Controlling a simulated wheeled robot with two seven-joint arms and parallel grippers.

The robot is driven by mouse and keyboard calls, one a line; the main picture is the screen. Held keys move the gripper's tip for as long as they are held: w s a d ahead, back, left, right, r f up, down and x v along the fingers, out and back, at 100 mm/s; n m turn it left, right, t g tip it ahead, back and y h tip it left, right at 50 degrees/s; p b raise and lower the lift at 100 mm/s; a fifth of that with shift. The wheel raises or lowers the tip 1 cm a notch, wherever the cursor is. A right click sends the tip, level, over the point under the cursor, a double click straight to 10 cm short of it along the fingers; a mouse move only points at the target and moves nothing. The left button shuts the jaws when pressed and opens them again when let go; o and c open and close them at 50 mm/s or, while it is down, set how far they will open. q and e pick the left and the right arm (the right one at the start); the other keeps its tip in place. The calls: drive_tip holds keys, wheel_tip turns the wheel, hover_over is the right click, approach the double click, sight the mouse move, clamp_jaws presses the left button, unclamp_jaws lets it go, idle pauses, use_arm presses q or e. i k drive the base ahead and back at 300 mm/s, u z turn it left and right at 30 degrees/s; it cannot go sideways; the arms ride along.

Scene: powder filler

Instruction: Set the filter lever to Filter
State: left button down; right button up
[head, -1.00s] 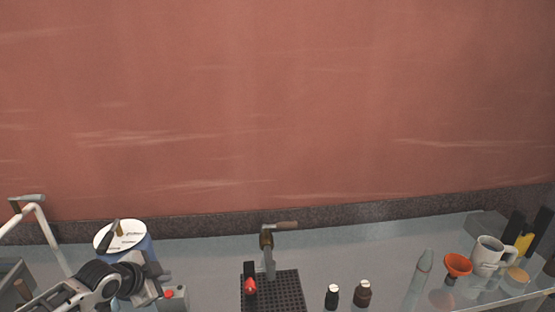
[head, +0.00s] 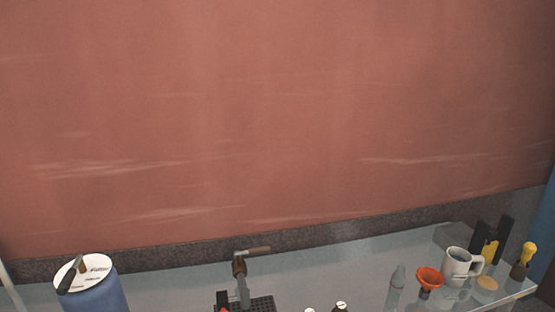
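A blue cylinder (head: 95,298) with a white round top (head: 98,264) stands at the lower left in the head view. A dark lever (head: 71,275) lies across the left part of the white top and slants up to the right. Small dark markings are on the top, too small to read, so I cannot tell which setting the lever points to. The bottom of the cylinder is cut off by the picture edge. Neither of my grippers shows in this view.
A clamp with a wooden handle (head: 258,251) stands by a black perforated plate (head: 262,303). To the right are two small bottles, a clear tube (head: 396,288), an orange funnel (head: 430,278) and a white mug (head: 458,264). The grey table (head: 180,288) is clear between cylinder and plate.

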sight(64, 287)
drive_tip(key=u, duration=1.35)
drive_tip(key=k, duration=0.55)
drive_tip(key=z, duration=0.5)
drive_tip(key=i, duration=0.85)
drive_tip(key=z, duration=0.1)
